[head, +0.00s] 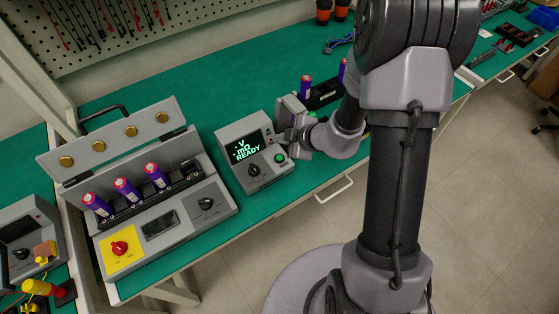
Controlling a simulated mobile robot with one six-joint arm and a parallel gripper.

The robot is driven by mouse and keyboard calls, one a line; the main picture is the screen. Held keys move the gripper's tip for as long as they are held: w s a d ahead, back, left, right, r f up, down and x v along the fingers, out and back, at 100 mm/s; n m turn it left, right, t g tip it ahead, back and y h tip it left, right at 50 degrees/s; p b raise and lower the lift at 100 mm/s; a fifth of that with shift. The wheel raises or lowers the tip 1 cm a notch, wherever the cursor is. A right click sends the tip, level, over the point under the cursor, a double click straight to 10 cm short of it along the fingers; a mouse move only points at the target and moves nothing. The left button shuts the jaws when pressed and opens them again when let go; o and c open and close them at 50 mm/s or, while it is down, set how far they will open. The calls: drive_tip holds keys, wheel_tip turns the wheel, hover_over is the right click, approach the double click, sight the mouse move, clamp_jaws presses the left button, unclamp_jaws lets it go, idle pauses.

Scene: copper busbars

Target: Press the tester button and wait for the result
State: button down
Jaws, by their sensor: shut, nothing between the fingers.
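The tester (233,136) is a grey box on the green bench, in the middle of the head view. Its dark screen (248,148) shows green text with V, mΩ and READY. A green button (280,158) and a black knob (254,170) sit on its front panel. My gripper (284,138) is shut and empty at the tester's right side, just above and behind the button. They look apart, but I cannot tell the exact gap. My arm covers the bench to the right of the tester.
Left of the tester stands a grey unit (205,220) with an open lid (112,140), three purple cells and a red knob (119,248). A black holder (322,98) with purple cells is behind my gripper. The bench (205,100) behind the tester is clear.

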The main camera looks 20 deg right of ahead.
sight(282, 159)
wheel_tip(282, 159, down, 6)
drive_tip(key=b, duration=0.5)
drive_tip(key=shift+r, duration=0.1)
drive_tip(key=shift+f, duration=0.2)
idle(1.4)
drive_tip(key=shift+f, duration=0.45)
drive_tip(key=shift+f, duration=0.4)
idle(0.4)
drive_tip(key=shift+r, duration=0.1)
drive_tip(key=shift+r+p, duration=0.75)
drive_tip(key=shift+p, duration=0.1)
